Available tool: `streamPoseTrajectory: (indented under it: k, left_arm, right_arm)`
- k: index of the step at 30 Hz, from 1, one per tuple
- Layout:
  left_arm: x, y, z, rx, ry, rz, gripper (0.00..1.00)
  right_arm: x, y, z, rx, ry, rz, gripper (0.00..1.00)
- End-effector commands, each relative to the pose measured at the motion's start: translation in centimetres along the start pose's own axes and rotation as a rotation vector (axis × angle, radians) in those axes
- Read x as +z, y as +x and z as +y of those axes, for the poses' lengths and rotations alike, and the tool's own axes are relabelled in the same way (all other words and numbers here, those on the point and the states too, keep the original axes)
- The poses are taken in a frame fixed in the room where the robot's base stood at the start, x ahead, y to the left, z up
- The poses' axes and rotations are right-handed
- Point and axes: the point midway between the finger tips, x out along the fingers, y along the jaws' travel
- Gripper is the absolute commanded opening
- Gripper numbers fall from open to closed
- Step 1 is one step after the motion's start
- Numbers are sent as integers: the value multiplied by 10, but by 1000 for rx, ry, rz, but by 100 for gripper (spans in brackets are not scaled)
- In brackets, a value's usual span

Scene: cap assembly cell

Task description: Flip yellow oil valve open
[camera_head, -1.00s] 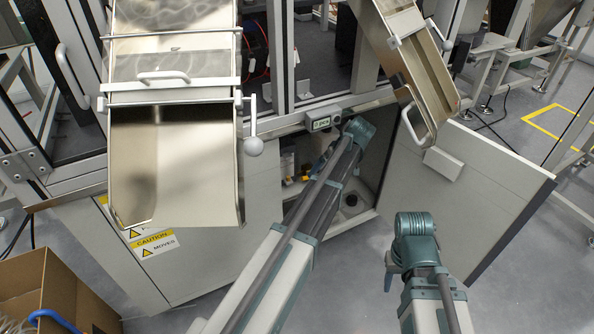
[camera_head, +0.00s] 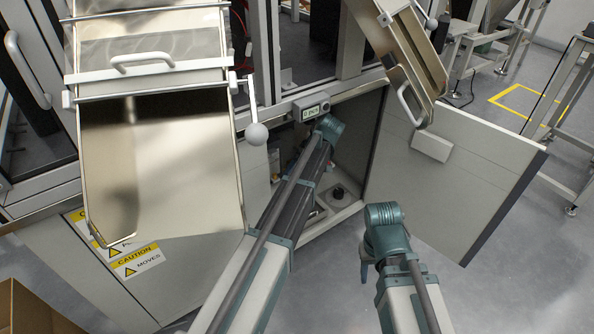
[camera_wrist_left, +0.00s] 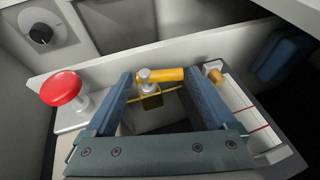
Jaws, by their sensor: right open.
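The yellow oil valve (camera_wrist_left: 162,75) shows in the left wrist view, with a yellow lever pointing right and a silver nut on a yellow body. My left gripper (camera_wrist_left: 158,82) is open, its two blue fingers on either side of the valve; I cannot tell whether they touch it. In the head view my left arm reaches into the open cabinet (camera_head: 345,217), and its gripper and the valve are hidden there. My right gripper (camera_head: 367,271) is open and empty in front of the cabinet, pointing down over the floor.
A red button (camera_wrist_left: 62,89) stands left of the valve and a black knob (camera_wrist_left: 40,34) is behind it. The open cabinet door (camera_head: 463,185) is to the right. A metal chute (camera_head: 170,180) hangs at left, another (camera_head: 410,60) at upper right. A cardboard box (camera_head: 30,315) is at lower left.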

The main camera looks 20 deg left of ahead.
Motion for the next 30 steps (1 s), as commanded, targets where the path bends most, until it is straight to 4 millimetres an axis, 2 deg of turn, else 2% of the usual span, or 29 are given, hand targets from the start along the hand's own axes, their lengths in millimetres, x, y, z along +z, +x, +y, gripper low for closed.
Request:
streamPoseTrajectory:
  k: [1,6,10,18,28,29,30]
  left_arm:
    - [0,0,0,0,0,0,62]
    - [0,0,0,0,0,0,34]
    - [2,1,-4,41,-16,0,34]
    - [4,5,-7,230,-94,-1,34]
    - [2,5,-4,251,-104,-1,34]
    - [2,5,-4,251,-104,-1,91]
    - [2,5,-4,251,-104,-1,98]
  right_arm:
    - [0,0,0,0,0,0,49]
    - [0,0,0,0,0,0,49]
    - [0,-2,0,0,0,0,49]
    - [0,-2,0,0,-1,0,49]
    - [0,-2,0,0,-1,0,49]
    - [0,-2,0,0,-1,0,49]
    - [0,-2,0,0,-1,0,49]
